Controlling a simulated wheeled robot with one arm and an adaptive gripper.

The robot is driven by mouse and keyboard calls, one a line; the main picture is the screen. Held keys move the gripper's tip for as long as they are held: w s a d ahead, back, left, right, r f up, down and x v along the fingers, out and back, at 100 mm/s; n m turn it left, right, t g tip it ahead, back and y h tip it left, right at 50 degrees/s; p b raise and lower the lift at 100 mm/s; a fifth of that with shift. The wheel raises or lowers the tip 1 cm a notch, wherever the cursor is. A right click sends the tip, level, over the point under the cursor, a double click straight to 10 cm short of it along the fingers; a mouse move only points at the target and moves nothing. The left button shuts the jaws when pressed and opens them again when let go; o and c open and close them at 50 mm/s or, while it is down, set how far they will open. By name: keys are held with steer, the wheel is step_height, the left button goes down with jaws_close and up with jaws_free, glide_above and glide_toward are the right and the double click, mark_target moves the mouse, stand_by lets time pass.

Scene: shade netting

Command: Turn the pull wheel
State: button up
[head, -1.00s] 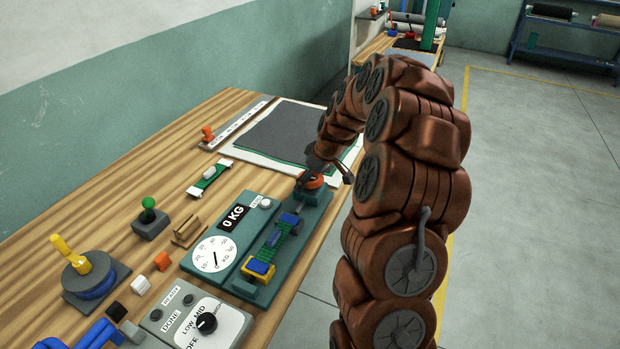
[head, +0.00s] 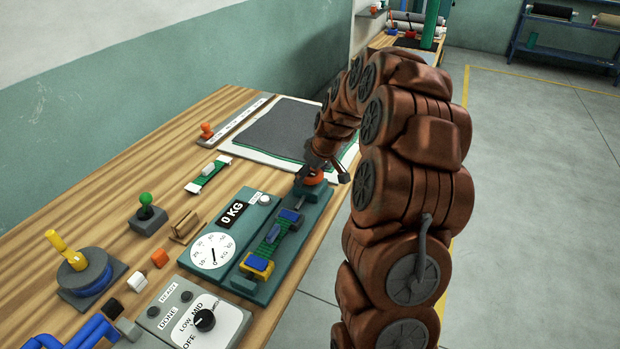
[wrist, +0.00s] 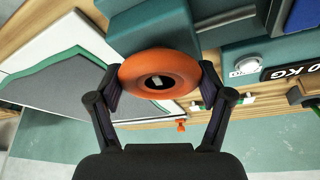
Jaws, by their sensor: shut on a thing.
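The pull wheel is an orange ring with a dark hub (wrist: 160,72), mounted at the far end of the teal tester (head: 272,243). In the wrist view it sits between both fingers of my gripper (wrist: 160,88), which are shut on its left and right rims. In the head view my gripper (head: 318,172) covers most of the wheel (head: 312,179), so only a little orange shows. The tester's display reads 0 KG (head: 232,214). Its round dial (head: 213,251) has its needle near the low end.
A dark sheet on a white and green board (head: 285,131) lies behind the tester. Floor to the right is clear.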

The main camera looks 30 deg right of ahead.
steer(key=m+h+b, duration=0.1)
steer(key=m+b, duration=0.1)
steer(key=m+h+b, duration=0.1)
steer(key=m, duration=0.2)
steer(key=shift+f+b, duration=0.2)
steer(key=shift+b, duration=0.2)
steer(key=m+h+b, duration=0.1)
steer(key=m, duration=0.2)
steer(key=m+g+b, duration=0.1)
steer(key=m, duration=0.1)
steer(key=shift+r+m+h, duration=0.15)
steer(key=shift+m+h, duration=0.25)
steer(key=o, duration=1.1)
steer(key=shift+r, duration=0.2)
steer(key=v, duration=1.1)
steer(key=shift+a+r, duration=0.15)
steer(key=shift+r, duration=0.2)
